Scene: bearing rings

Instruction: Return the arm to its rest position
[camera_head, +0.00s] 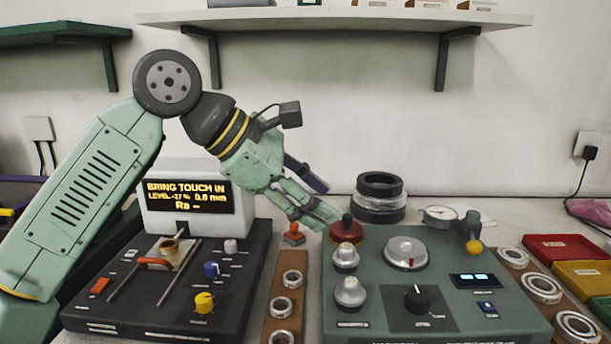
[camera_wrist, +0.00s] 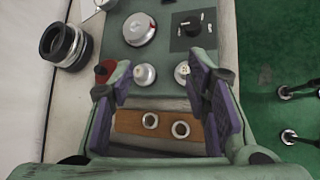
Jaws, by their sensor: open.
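My gripper (camera_head: 314,195) is at the end of my green arm, which reaches in from the left and slopes down to the right. Its fingertips are close to the red knob (camera_head: 346,231) on the back left corner of the green console (camera_head: 450,316); I cannot tell whether they touch. In the wrist view my gripper (camera_wrist: 160,85) has its two purple-padded fingers spread wide apart, with nothing between them. The green console (camera_wrist: 122,45) lies beyond the fingers, and the red knob (camera_wrist: 104,70) shows beside the left finger.
A black console (camera_head: 130,318) with a lit display (camera_head: 187,197) stands at left. A wooden strip (camera_head: 272,325) with rings lies between the consoles. Stacked dark rings (camera_head: 380,190) stand behind. Coloured bins (camera_head: 556,248) are at right. A shelf (camera_head: 340,18) hangs above; the air between is clear.

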